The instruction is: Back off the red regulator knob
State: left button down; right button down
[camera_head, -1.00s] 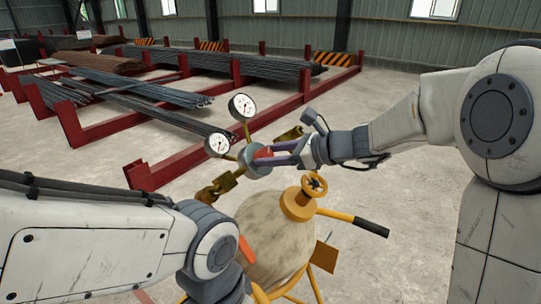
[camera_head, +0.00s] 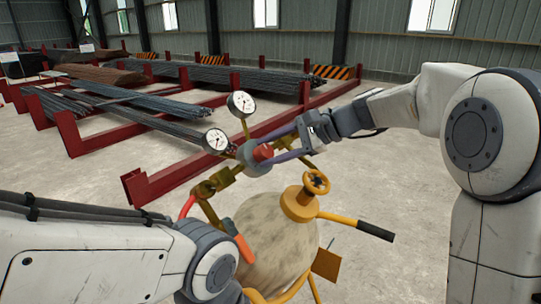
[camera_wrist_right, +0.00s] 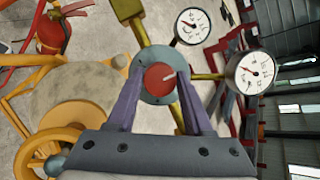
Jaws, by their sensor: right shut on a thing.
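The red regulator knob (camera_head: 263,152) sits on the round grey regulator body (camera_head: 250,165), above the tank. In the right wrist view the knob (camera_wrist_right: 159,77) faces the camera, with a small pale bar on its face. My right gripper (camera_head: 268,152) reaches it from the right, its purple fingers (camera_wrist_right: 150,80) on either side of the knob and shut on it. The grey body shows behind the knob. My left arm (camera_head: 180,262) is at lower left; its gripper fingers do not show.
Two dial gauges (camera_head: 241,104) (camera_head: 215,141) stick up beside the regulator. Below are a round dusty tank (camera_head: 280,245), a yellow handwheel (camera_head: 316,182) and a black-gripped lever (camera_head: 374,231). Red racks with steel bars (camera_head: 150,180) stand behind; the floor at right is clear.

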jog(key=n, duration=0.3)
jog(key=shift+w+g, duration=0.1)
jog(key=shift+g, duration=0.3)
jog(key=n+h, duration=0.1)
jog(key=n, duration=0.2)
jog(key=shift+n+g+b, duration=0.3)
jog(key=shift+g+b, duration=0.05)
jog(key=shift+g, duration=0.05)
jog(key=n+h, duration=0.2)
jog(key=n, duration=0.4)
jog(key=shift+a+r, duration=0.1)
jog(key=n+h+b, duration=0.1)
jog(key=n, duration=0.3)
jog(key=shift+n+h+b, duration=0.35)
jog(key=shift+n+h, duration=0.05)
jog(key=n+t+h+b, duration=0.1)
jog(key=n+b, duration=0.1)
jog(key=n, duration=0.2)
jog(key=shift+a+n, duration=0.1)
jog(key=shift+n, duration=0.2)
jog(key=shift+t, duration=0.3)
jog(key=shift+c, duration=1.5)
grip_release()
